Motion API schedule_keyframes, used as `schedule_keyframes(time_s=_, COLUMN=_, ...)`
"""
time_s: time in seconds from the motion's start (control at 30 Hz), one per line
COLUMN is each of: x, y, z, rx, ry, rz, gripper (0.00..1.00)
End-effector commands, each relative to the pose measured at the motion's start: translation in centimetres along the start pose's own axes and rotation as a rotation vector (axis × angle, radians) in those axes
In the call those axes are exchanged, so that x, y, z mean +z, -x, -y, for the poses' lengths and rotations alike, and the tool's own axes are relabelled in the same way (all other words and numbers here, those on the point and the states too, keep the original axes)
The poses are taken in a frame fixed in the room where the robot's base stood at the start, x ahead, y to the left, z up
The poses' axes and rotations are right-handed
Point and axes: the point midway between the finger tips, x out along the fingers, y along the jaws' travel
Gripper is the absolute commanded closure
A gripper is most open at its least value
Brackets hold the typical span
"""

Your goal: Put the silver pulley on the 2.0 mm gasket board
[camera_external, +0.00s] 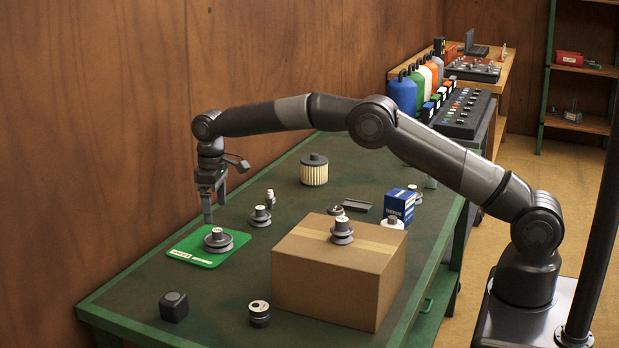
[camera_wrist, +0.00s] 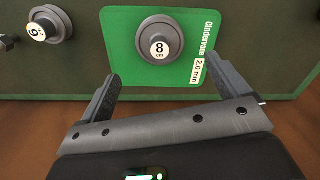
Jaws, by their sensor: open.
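A grey, silver-looking pulley (camera_external: 218,241) lies flat on a green board (camera_external: 187,252). In the wrist view the pulley (camera_wrist: 160,42) has a white face marked "8 cm", and the board (camera_wrist: 121,55) bears a "2.0 mm" label. The pulley is within the board's edges, left of that label. My gripper (camera_external: 207,214) points down just above and behind the pulley in the external view. In the wrist view my gripper (camera_wrist: 163,68) is open, its fingers apart with nothing between them, and the pulley shows beyond the tips.
Another grey pulley (camera_external: 260,217) stands right of the board, and one (camera_external: 342,231) sits on a cardboard box (camera_external: 330,277). A black cube (camera_external: 174,306), a dark round part (camera_external: 259,314), a filter (camera_external: 314,170) and a blue box (camera_external: 399,204) stand on the green table (camera_external: 125,301). A wooden wall is close behind.

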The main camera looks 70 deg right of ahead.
Motion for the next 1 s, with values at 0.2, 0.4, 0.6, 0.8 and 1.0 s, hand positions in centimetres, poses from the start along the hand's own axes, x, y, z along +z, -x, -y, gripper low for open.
schedule_keyframes(time_s=0.2, x=0.0, y=3.2, z=0.0, rx=0.000, ry=0.000, rz=0.000, gripper=0.07)
schedule_keyframes(time_s=0.4, x=0.6, y=5.6, z=0.0, rx=0.002, ry=-0.004, rz=-0.011, gripper=0.07)
schedule_keyframes(time_s=0.6, x=3.7, y=11.5, z=0.1, rx=0.013, ry=-0.027, rz=-0.058, gripper=0.07)
schedule_keyframes(time_s=0.8, x=8.6, y=17.4, z=0.5, rx=0.024, ry=-0.054, rz=-0.113, gripper=0.07)
schedule_keyframes(time_s=1.0, x=14.6, y=22.1, z=1.1, rx=0.034, ry=-0.084, rz=-0.170, gripper=0.07)
